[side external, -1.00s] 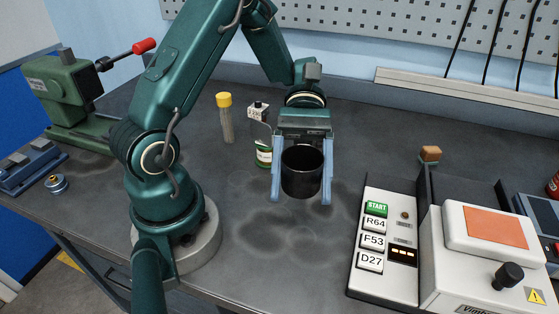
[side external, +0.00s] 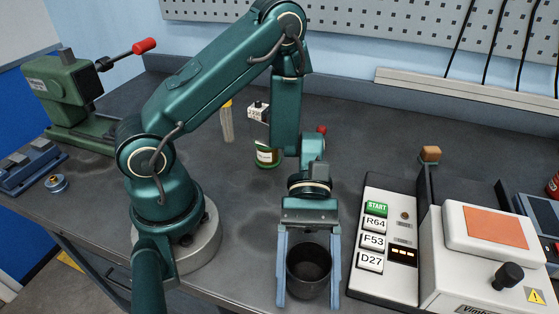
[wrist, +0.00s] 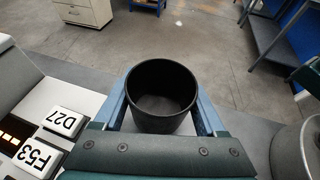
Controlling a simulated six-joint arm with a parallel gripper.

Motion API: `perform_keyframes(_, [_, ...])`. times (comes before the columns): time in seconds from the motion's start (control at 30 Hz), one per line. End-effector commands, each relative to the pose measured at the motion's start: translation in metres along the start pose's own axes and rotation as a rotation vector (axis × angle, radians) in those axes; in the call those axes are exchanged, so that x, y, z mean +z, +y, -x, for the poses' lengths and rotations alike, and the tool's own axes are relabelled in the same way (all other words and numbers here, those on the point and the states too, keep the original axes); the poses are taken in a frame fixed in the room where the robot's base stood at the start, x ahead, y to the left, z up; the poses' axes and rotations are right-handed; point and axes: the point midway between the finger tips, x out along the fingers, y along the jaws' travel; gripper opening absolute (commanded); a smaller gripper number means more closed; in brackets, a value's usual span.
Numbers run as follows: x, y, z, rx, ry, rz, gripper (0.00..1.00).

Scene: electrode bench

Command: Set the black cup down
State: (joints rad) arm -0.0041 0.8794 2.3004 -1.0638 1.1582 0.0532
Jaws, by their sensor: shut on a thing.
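The black cup (side external: 309,272) is upright between the two blue fingers of my gripper (side external: 309,280), near the front edge of the bench in the side view. My gripper is shut on it, one finger on each side. In the wrist view the cup (wrist: 162,97) shows its open rim and looks empty inside. My gripper (wrist: 162,105) shows there too, its fingers along both sides of the cup. The cup's underside is hidden, so I cannot tell whether it touches the bench.
The control panel (side external: 381,283) with START, R64, F53 and D27 buttons stands just right of my gripper. A white machine (side external: 455,265) is beyond it. The grey bench (side external: 250,215) is clear left of the cup.

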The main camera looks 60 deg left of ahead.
Motion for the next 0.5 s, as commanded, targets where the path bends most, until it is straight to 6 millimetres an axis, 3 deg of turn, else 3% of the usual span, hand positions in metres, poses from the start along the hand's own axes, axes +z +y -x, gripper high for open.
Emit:
perform_keyframes(0.2, [-0.021,-0.001,-0.009,-0.003,-0.002,0.002,0.2])
perform_keyframes(0.5, [-0.024,-0.001,-0.01,-0.001,-0.001,-0.001,0.2])
